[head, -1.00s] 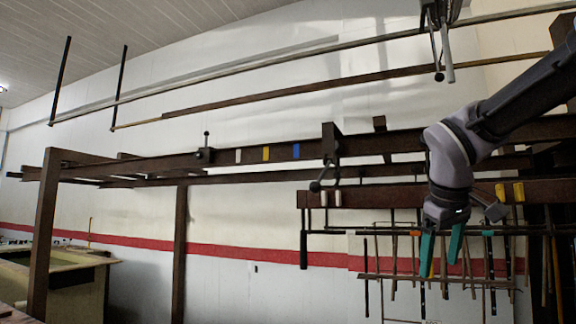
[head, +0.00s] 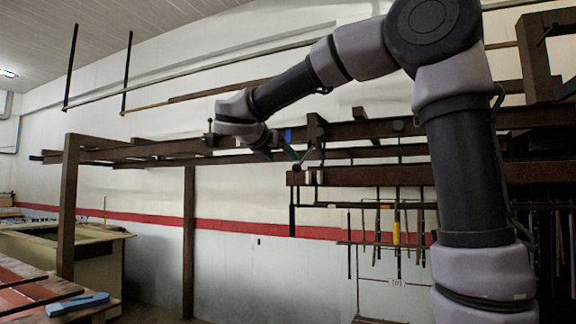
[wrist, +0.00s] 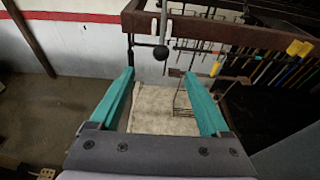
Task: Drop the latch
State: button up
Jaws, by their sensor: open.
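The latch (head: 313,132) is a dark block on the long brown rail, with a thin lever ending in a dark ball knob. In the wrist view the ball knob (wrist: 161,52) hangs from a pale rod, just beyond my fingertips and between their lines. My gripper (head: 289,153) is at the rail, just left of the latch, partly hidden by my wrist in the head view. In the wrist view its teal fingers (wrist: 158,75) are spread wide with nothing between them. I cannot tell whether either finger touches the knob.
A blue tab (head: 288,136) on the rail is right beside my wrist. A short post with a knob (head: 210,128) stands on the rail further left. A rack of hanging tools (head: 397,225) is below right. Open floor lies under the rail.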

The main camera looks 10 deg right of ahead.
aim_at(295, 167)
jog(key=x, duration=1.2)
jog(key=shift+d, duration=0.15)
jog(key=c, duration=1.1)
